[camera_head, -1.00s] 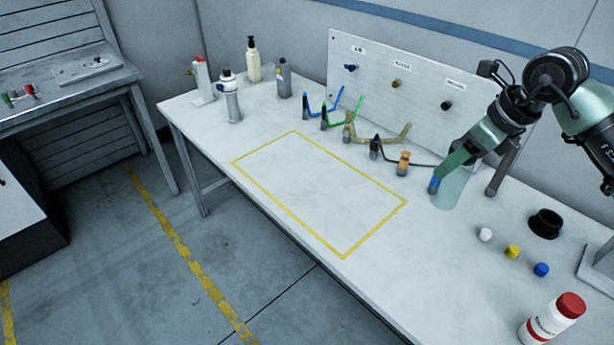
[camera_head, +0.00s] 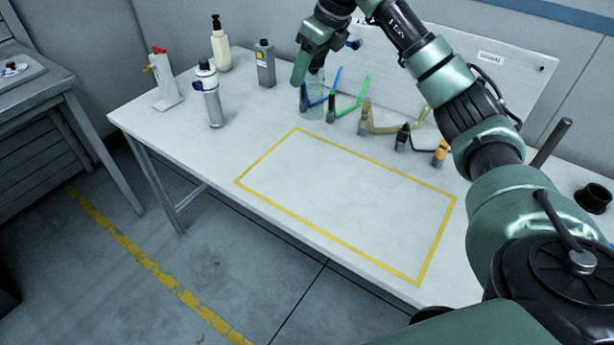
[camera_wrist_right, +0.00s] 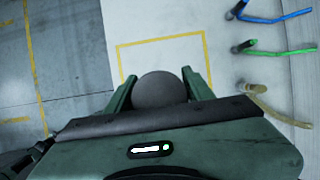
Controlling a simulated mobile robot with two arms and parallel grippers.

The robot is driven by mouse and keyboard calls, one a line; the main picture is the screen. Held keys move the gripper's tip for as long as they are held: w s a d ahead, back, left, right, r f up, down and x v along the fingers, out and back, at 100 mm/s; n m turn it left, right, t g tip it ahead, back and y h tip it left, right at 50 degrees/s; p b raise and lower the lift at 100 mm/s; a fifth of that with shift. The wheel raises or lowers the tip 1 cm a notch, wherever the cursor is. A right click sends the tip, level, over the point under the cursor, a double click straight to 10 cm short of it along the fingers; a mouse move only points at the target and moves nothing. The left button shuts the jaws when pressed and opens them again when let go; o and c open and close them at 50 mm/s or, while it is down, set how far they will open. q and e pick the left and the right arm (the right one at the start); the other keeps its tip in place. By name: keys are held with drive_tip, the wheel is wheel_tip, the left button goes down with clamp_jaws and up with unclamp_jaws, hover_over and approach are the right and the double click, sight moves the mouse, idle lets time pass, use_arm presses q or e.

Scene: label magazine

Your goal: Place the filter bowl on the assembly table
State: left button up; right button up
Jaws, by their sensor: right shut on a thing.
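The filter bowl (camera_head: 313,102) is a pale, see-through greenish cylinder, upright in the head view near the back of the assembly table (camera_head: 262,108). My right gripper (camera_head: 309,76) is shut on it from above. In the right wrist view, a grey round top (camera_wrist_right: 160,90) sits between the two green fingers (camera_wrist_right: 160,85); the rest of the bowl is hidden below. The bowl stands behind the yellow-outlined rectangle (camera_head: 345,205), near its back left corner. I cannot tell whether its base touches the table. My left gripper is not in view.
A spray can (camera_head: 212,98), pump bottle (camera_head: 220,45), grey canister (camera_head: 265,63) and red-topped holder (camera_head: 165,85) stand at the table's left. The yellow rectangle is empty.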

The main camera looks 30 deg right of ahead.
sight(322, 107)
wheel_tip(322, 107, down, 20)
drive_tip(key=p, duration=0.2)
drive_tip(key=shift+w+a, duration=0.2)
drive_tip(key=shift+w, duration=0.2)
drive_tip(key=shift+r, duration=0.1)
drive_tip(key=o, duration=1.4)
drive_tip(key=shift+o, duration=0.2)
drive_tip(key=b+v, duration=0.1)
drive_tip(key=v, duration=1.1)
drive_tip(key=shift+s, duration=0.1)
